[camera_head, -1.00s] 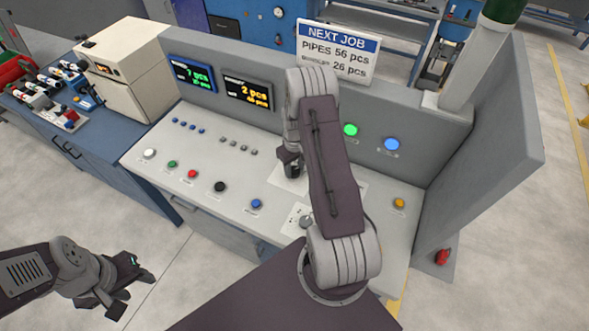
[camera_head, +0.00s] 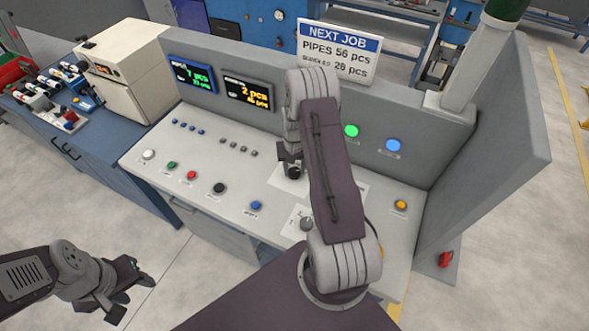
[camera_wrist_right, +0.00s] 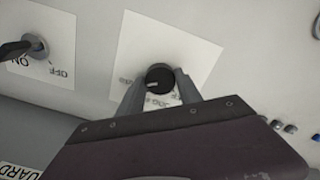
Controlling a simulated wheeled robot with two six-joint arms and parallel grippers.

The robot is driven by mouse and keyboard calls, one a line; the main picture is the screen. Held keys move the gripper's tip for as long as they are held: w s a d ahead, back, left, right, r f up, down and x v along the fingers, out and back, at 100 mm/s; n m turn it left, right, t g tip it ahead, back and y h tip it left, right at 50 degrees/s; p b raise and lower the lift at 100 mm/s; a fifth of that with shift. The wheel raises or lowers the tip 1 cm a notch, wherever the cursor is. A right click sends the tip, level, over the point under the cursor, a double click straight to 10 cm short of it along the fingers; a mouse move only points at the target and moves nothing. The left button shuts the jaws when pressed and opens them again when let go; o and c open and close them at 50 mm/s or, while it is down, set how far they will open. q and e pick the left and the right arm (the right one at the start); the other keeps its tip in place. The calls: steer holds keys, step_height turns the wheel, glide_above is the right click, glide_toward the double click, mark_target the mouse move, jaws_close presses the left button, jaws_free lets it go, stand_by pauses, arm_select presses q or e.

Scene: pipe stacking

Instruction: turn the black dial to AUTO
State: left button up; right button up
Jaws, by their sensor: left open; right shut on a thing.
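The black dial (camera_wrist_right: 159,78) sits on a white label plate (camera_wrist_right: 190,45) on the console in the right wrist view. A pale mark on its top points toward the lower left of that picture. The plate's lettering is upside down and partly covered by the gripper, so I cannot tell which position the mark meets. My right gripper (camera_wrist_right: 158,88) has a finger on each side of the dial and is shut on it. In the head view the dial (camera_head: 293,172) shows just below the gripper. My left gripper (camera_head: 122,290) is open and empty, off the console's front left.
A lever switch (camera_wrist_right: 36,44) with an ON/OFF plate is close to the dial. Several push buttons, such as a blue one (camera_head: 256,205), line the console top (camera_head: 235,175). Two displays (camera_head: 248,93) and a NEXT JOB sign (camera_head: 338,52) stand behind.

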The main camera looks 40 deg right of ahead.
mark_target(294, 171)
steer(key=shift+w+d+r, duration=0.1)
steer(key=shift+w+r, duration=0.1)
steer(key=o, duration=1.1)
steer(key=shift+o, duration=1.3)
steer(key=shift+s+f, duration=0.1)
steer(key=shift+s, duration=0.05)
steer(key=shift+r, duration=0.3)
step_height(294, 171, up, 8)
steer(key=b, duration=0.2)
steer(key=shift+r, duration=0.25)
